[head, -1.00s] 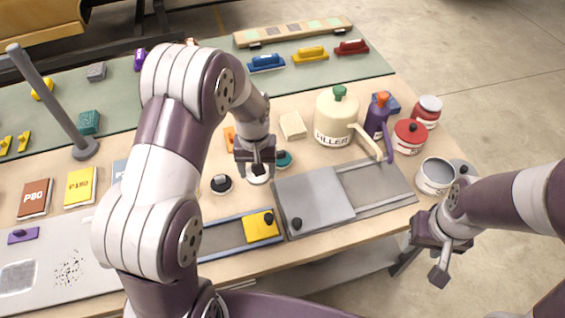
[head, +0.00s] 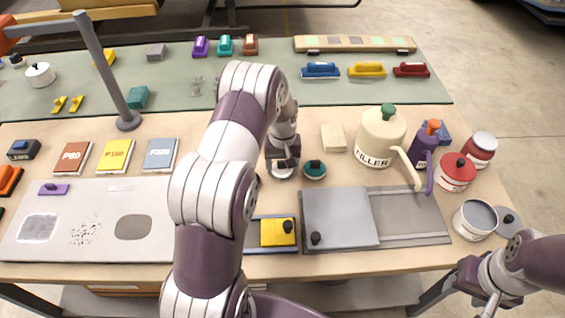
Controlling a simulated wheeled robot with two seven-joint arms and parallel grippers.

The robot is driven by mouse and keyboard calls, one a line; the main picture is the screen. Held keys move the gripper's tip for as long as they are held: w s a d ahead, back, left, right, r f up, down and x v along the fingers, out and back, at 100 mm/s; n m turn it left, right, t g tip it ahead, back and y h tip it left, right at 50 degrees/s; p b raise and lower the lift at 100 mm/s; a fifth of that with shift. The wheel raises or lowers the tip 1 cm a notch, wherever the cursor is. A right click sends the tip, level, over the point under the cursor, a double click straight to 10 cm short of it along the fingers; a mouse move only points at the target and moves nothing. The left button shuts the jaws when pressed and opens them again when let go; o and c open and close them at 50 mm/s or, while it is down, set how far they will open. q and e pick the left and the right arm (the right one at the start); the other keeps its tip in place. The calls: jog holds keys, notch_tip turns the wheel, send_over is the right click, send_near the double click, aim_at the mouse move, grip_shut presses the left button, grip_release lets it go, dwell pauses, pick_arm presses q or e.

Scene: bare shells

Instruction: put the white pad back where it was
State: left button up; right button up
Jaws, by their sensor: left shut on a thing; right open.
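The white pad (head: 281,173) is a round disc with a dark top, on or just above the wooden bench. My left gripper (head: 281,160) points down over it and is shut on its top. I cannot tell whether the pad touches the bench. A round teal pad (head: 314,170) sits just right of it, with a small gap. My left arm hides the bench to the left of the white pad. My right gripper (head: 484,288) is open and empty at the lower right, off the bench's front edge.
A grey sliding-lid box (head: 340,217) and a yellow block (head: 278,232) lie in front. A beige block (head: 334,138) sits behind the teal pad.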

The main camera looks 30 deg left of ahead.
aim_at(283, 163)
pick_arm(q)
jog(key=shift+w+a+f, duration=0.1)
jog(key=shift+f, duration=0.15)
jog(key=o, duration=1)
jog(key=shift+r, duration=0.35)
notch_tip(283, 163, up, 12)
jog(key=f+b, duration=0.1)
jog(key=b, duration=0.1)
jog(key=s+d+m, duration=0.3)
jog(key=s+d, duration=0.3)
jog(key=s, duration=0.4)
jog(key=s+d+r+m+t, duration=0.1)
jog(key=s+d+m, duration=0.2)
jog(key=s+d, duration=0.3)
jog(key=s, duration=0.3)
jog(key=shift+s, duration=0.35)
